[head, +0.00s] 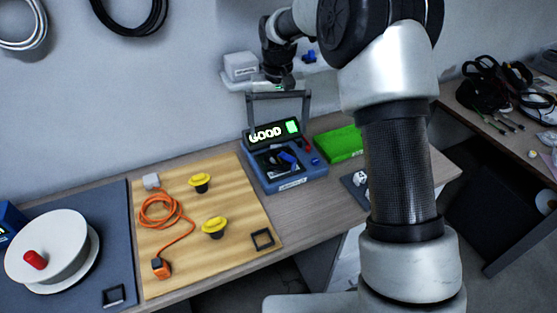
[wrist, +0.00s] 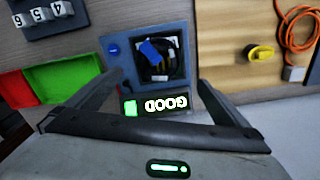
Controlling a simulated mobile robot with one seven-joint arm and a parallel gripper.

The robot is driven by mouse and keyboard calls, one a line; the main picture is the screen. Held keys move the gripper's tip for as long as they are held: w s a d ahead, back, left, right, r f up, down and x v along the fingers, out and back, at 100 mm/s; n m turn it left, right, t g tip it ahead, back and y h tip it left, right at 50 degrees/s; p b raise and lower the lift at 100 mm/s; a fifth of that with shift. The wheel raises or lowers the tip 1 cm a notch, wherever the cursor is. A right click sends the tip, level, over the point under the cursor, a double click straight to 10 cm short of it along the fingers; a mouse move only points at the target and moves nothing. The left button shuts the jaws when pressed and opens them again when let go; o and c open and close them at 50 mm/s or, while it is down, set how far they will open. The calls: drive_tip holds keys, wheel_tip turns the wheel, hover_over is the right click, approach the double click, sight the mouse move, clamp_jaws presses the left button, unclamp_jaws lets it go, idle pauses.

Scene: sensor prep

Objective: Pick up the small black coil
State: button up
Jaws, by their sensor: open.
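A small black coil (head: 282,158) with a blue piece on it lies in the recess of a blue tester (head: 290,183). The wrist view shows the coil (wrist: 161,72) inside the tester's dark square recess, with the blue piece across it. My gripper (head: 284,85) is open and empty, above and behind the tester, near the handle's top bar. Its fingertips are small and hard to make out.
A wall shelf with a grey box (head: 240,66) is close behind my gripper. A green tray (head: 338,144) stands right of the tester. A wooden board (head: 180,250) with an orange cable (head: 160,211) and yellow knobs lies left. A white reel (head: 48,248) is far left.

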sight(279, 150)
wheel_tip(279, 150, down, 10)
drive_tip(key=shift+r, duration=0.2)
idle(0.3)
drive_tip(key=shift+r, duration=0.1)
drive_tip(key=c, duration=1.4)
